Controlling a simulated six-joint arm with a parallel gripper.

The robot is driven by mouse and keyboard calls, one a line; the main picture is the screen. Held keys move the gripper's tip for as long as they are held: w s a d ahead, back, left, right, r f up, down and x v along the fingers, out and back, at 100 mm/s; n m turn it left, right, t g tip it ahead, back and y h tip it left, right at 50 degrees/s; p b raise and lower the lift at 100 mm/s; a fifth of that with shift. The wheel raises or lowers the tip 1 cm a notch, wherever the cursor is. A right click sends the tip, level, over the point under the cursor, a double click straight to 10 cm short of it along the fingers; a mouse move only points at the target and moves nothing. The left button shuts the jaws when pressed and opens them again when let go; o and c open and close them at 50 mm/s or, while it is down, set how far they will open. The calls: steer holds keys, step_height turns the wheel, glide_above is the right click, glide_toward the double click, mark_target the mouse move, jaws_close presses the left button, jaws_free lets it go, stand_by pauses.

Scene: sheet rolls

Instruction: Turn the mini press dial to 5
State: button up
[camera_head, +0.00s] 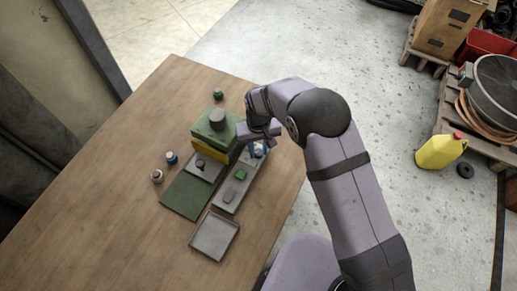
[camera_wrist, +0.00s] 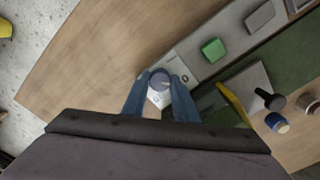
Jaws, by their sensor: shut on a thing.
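The dial (camera_wrist: 159,76) is a round grey-blue knob at the far end of a long grey control panel (camera_head: 226,203). The mini press (camera_head: 215,133) has a green top, a grey cylinder and a yellow band, and stands left of my gripper. A green button (camera_wrist: 212,49) sits farther along the panel.
A green mat (camera_head: 184,197) and a shallow grey tray (camera_head: 214,236) lie in front of the press. Small jars with blue (camera_head: 172,157) and pale (camera_head: 156,175) parts stand left, and a green one (camera_head: 218,94) behind. The table's left side is clear.

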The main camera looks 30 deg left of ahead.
mark_target(258, 152)
steer(key=m+b, duration=0.1)
steer(key=m, duration=0.3)
steer(key=shift+b, duration=0.4)
steer(key=shift+m+b, duration=0.55)
steer(key=shift+m, duration=1.55)
steer(key=o, duration=1.1)
steer(key=shift+c, duration=0.2)
steer(key=shift+r, duration=0.15)
steer(key=shift+r+b, duration=1.05)
steer(key=shift+r, duration=2.55)
